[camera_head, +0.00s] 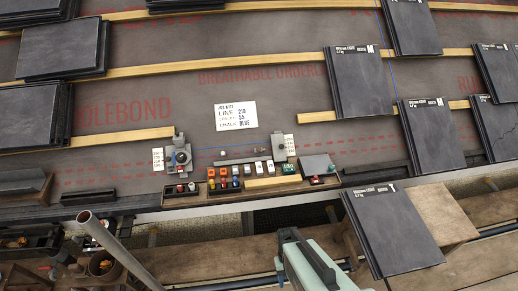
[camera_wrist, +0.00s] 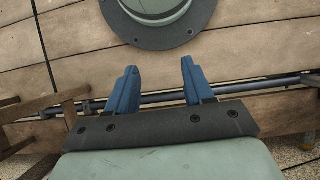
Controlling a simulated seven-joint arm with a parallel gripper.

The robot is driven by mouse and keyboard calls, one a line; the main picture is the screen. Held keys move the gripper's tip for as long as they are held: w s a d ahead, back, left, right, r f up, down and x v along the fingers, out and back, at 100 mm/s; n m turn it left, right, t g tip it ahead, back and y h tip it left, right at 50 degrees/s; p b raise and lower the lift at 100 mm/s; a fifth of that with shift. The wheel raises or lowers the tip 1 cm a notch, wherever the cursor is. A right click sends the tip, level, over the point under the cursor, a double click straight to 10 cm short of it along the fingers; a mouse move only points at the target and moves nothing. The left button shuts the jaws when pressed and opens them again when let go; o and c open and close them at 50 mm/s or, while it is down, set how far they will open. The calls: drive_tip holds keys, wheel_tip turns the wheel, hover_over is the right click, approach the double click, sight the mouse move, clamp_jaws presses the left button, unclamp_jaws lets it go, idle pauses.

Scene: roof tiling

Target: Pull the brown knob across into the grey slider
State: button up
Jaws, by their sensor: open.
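My gripper (camera_wrist: 158,72) shows in the wrist view, its two blue fingers apart with nothing between them. It hangs over wooden planks, away from the roof fittings. In the head view, a grey fitting with a round part (camera_head: 180,156) stands left of centre on the roof underlay. A smaller grey upright block (camera_head: 279,147) stands to its right, with a thin blue line between them. Small parts lie between these two. I cannot tell for sure which part is the brown knob or which is the grey slider; neither shows in the wrist view.
A tray (camera_head: 232,196) of small coloured items sits in front of the fittings. Dark tiles lie on the right, one (camera_head: 392,228) near the front, with stacks at left (camera_head: 62,50). A slanted metal pole (camera_head: 120,250) stands at front left. A note (camera_head: 236,115) lies behind the fittings.

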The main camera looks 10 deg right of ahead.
drive_tip(key=w+a+r+t, duration=0.15)
drive_tip(key=w+r, duration=0.25)
drive_tip(key=w, duration=0.6)
drive_tip(key=w+r+t, duration=0.2)
drive_tip(key=w+r, duration=0.2)
drive_tip(key=w, duration=0.6)
wheel_tip(320, 180, up, 19)
drive_tip(key=t, duration=0.7)
hover_over(259, 149)
drive_tip(key=s, duration=0.5)
drive_tip(key=shift+g, duration=0.25)
drive_tip(key=x, duration=1.2)
drive_tip(key=shift+s+a+f, duration=0.1)
drive_tip(key=shift+f, duration=0.1)
clamp_jaws()
